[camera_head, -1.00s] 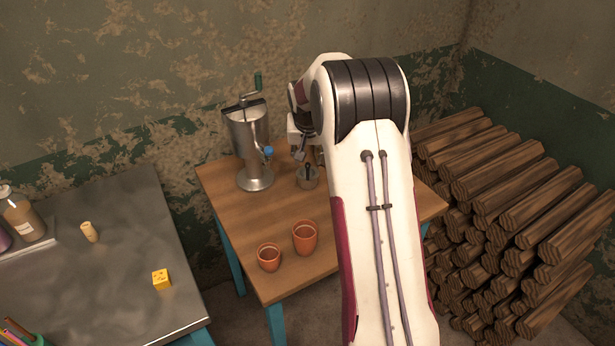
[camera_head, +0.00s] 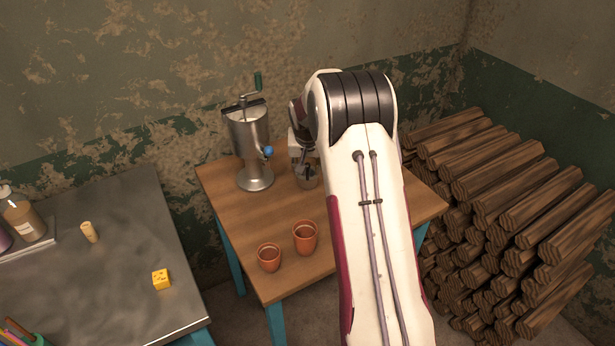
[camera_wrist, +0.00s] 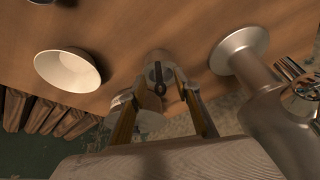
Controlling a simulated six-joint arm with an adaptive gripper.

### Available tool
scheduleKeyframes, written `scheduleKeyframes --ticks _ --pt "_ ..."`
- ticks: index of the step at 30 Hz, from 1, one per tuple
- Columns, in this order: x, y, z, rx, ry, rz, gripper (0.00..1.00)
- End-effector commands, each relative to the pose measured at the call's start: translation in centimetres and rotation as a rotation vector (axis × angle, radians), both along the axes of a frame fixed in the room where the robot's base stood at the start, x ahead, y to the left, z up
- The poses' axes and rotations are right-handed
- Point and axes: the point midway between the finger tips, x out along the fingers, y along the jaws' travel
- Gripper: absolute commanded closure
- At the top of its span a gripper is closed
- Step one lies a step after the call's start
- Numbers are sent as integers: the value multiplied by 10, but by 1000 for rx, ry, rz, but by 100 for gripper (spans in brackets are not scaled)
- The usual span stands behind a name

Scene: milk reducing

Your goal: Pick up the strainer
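A small metal cup-shaped piece with a dark upright part (camera_head: 306,182), which looks like the strainer, stands on the wooden table just right of the metal machine's base. It also shows in the wrist view (camera_wrist: 158,62). My gripper (camera_head: 306,166) is directly above it, pointing down. In the wrist view my gripper's fingers (camera_wrist: 161,88) are apart, with the dark upright part between their tips. I see no clear contact. My arm and fingers hide part of the piece.
The metal machine with a crank (camera_head: 248,135) stands close left of my gripper. A pale bowl (camera_wrist: 68,72) is on the other side in the wrist view. Two clay cups (camera_head: 305,238) (camera_head: 269,257) stand near the front edge of the wooden table (camera_head: 240,215). Stacked logs (camera_head: 510,210) lie right.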

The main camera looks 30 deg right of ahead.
Motion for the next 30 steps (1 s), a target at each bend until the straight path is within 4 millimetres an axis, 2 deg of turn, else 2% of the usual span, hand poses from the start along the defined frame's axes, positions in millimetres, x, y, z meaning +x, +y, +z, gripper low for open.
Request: scheduleKeyframes --ticks 15,18,19,30 --pt "0 0 0 -1 -1 0 68" --pt "0 0 0 -1 -1 0 94" --pt "0 0 0 -1 -1 0 100" --pt "1 0 1 -1 -1 0 100"
